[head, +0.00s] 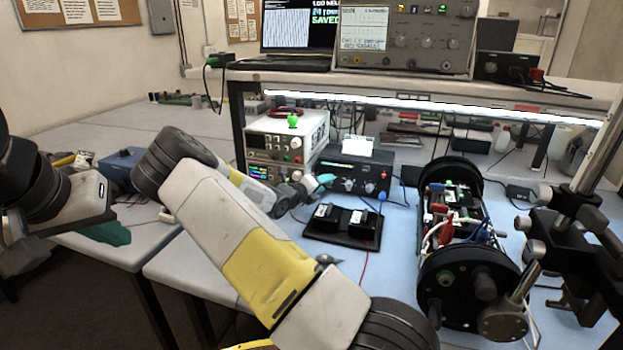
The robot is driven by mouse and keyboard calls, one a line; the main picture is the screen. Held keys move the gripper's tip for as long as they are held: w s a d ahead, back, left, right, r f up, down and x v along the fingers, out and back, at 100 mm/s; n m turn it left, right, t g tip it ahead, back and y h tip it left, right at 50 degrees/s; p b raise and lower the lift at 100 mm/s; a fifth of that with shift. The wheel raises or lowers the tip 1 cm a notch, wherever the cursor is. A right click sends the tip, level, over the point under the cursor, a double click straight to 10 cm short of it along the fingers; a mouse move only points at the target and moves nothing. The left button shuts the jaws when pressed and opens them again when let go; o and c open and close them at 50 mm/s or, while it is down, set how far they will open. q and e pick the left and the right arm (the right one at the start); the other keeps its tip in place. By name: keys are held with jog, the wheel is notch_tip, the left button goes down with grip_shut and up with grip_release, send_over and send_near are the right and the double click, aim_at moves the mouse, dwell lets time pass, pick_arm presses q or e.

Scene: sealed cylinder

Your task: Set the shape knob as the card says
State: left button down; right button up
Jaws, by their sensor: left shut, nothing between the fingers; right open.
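A dark instrument box (345,174) with several knobs on its front stands on the blue mat at the middle of the bench. A small white card (358,146) stands on its top; its writing is too small to read. I cannot tell which knob is the shape knob. My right gripper (322,183), with teal fingertips, is open and empty at the left part of this box's front; I cannot tell whether it touches. My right arm crosses the foreground.
A white power supply (285,140) stands left of the box. A black two-part block (342,226) lies in front. An open cylinder with wiring (455,215) and a black clamp stand (570,235) fill the right. A shelf above holds a laptop (299,25) and an oscilloscope (405,38).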

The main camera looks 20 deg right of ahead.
jog(key=shift+w+d, duration=0.2)
jog(key=shift+d, duration=0.05)
grip_shut()
jog(key=shift+s, duration=0.1)
jog(key=m+y, duration=0.1)
jog(key=m, duration=0.1)
jog(key=m+y, duration=0.1)
jog(key=m, duration=0.1)
jog(key=shift+s+d+r+t+y, duration=0.1)
jog(key=shift+d+r+t+y, duration=0.05)
jog(key=shift+d+t+y, duration=0.15)
jog(key=shift+s+m+t+y, duration=0.1)
jog(key=shift+m+t+y, duration=0.3)
jog(key=shift+m+y, duration=0.8)
jog(key=shift+m, duration=0.3)
grip_release()
jog(key=shift+h, duration=0.3)
